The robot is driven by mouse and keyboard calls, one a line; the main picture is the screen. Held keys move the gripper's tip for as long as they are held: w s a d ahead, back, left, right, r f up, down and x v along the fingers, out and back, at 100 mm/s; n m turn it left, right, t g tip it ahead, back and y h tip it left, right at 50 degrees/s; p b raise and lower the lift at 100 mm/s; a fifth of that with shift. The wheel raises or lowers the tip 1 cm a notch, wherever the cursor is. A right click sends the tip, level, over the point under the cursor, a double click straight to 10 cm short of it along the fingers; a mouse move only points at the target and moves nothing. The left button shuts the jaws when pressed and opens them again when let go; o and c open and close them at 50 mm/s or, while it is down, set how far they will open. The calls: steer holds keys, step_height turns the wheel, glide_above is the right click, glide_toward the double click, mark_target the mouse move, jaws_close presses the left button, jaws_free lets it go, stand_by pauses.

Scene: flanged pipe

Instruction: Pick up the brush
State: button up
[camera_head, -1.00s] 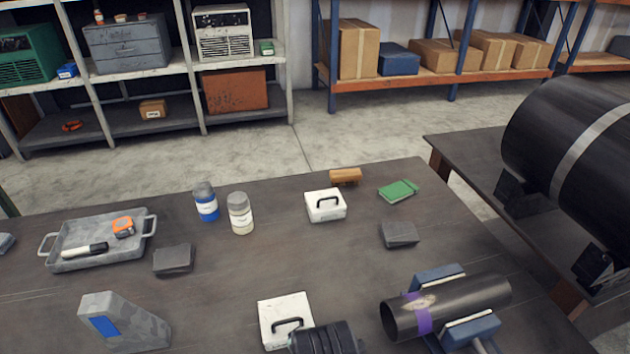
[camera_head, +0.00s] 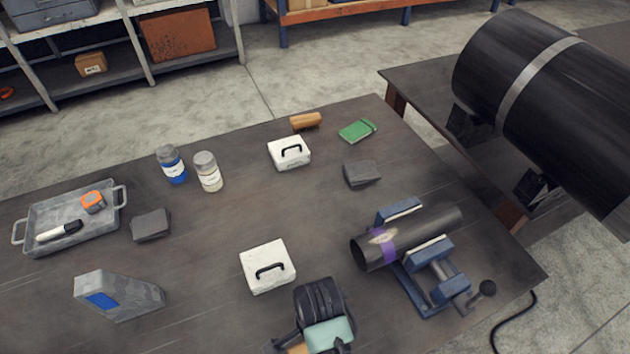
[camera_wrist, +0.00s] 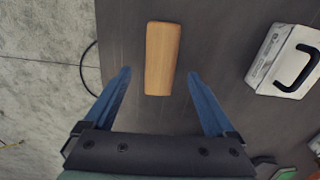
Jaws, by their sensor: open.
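The brush (camera_wrist: 162,58) shows in the wrist view as a plain light-brown wooden block, long side up and down. It lies on the dark table near its edge, and no bristles are visible. My gripper (camera_wrist: 158,72) is open, its blue fingers on either side of the brush with a gap on both sides. In the head view my dark wrist and gripper are low in the middle. A tan piece (camera_head: 297,348), which looks like the same brush, is partly hidden there and cut by the lower border.
A white box with a black handle (camera_head: 268,266) stands close by; a white box also shows in the wrist view (camera_wrist: 286,62). A blue clamp (camera_head: 432,265) holds a dark pipe (camera_head: 408,236) to the right. Another brown block (camera_head: 306,121) lies at the far edge.

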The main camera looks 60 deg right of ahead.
steer(key=shift+w+a+f+p, duration=0.15)
steer(key=shift+f+p, duration=0.25)
steer(key=shift+f, duration=2.1)
jaws_close()
steer(key=shift+r+b, duration=0.3)
steer(key=shift+r, duration=4.75)
